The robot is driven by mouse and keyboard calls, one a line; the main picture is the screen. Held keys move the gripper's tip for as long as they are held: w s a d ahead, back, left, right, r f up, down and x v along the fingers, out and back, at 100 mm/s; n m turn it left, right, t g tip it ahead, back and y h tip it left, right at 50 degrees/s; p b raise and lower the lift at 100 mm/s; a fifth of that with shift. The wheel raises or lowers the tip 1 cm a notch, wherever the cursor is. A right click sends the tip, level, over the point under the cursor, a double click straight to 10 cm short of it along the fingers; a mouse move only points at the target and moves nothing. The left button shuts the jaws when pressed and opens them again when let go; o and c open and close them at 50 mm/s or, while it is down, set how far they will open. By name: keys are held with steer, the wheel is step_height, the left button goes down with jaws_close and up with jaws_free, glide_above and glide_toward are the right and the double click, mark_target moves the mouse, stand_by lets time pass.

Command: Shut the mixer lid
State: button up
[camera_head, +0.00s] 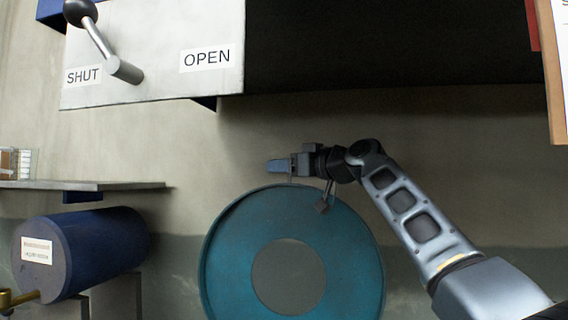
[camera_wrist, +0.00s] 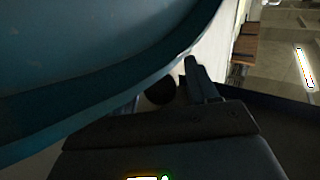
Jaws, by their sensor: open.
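A large teal round piece (camera_head: 225,255) with a raised rim and a grey round middle, which looks like the mixer lid, fills the lower centre of the head view. In the wrist view its curved teal surface (camera_wrist: 80,60) fills the upper left, close to the camera. My gripper (camera_head: 280,166) is just above the top of the rim in the head view, its fingers pointing left. In the wrist view the gripper's fingers (camera_wrist: 198,78) are beside the rim, with nothing seen between them. It is open. I cannot tell whether it touches the rim. The mixer's body is not clearly visible.
A blue drum (camera_head: 95,250) lies at the lower left below a grey shelf (camera_head: 80,186). Bare wall shows left of my gripper.

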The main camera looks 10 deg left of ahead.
steer(key=shift+w+a, duration=0.3)
steer(key=shift+a, duration=0.2)
jaws_close()
stand_by(0.3)
